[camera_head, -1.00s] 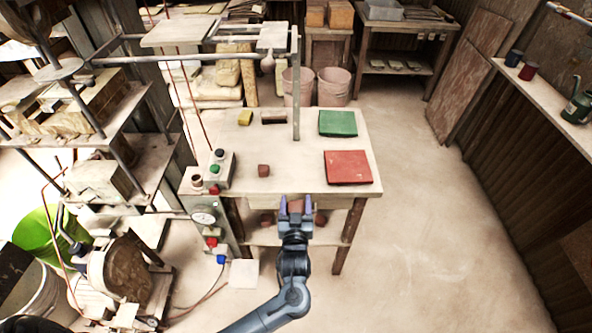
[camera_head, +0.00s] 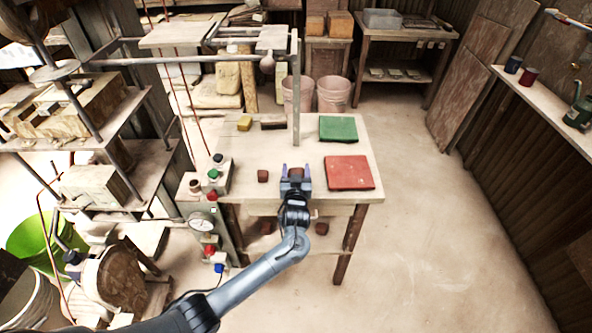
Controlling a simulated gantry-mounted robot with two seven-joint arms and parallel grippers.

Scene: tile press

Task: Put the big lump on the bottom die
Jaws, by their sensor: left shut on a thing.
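My left gripper (camera_head: 296,170) is over the front edge of the wooden table, fingers pointing away from me. It is shut on a reddish-brown clay lump (camera_head: 296,173), apparently the big lump, mostly hidden by the gripper. A smaller brown lump (camera_head: 263,176) sits on the table just left of the gripper. The press stands at the left, with metal posts and platforms. A pale, tan-edged block (camera_head: 70,105) lies on one of its platforms; I cannot tell for sure whether it is the bottom die. My right gripper is not in view.
A red tile or mat (camera_head: 348,173) and a green one (camera_head: 338,128) lie on the table (camera_head: 225,145). A control box (camera_head: 217,178) with buttons stands at its left edge. An upright post (camera_head: 296,100) rises behind. The floor at right is clear.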

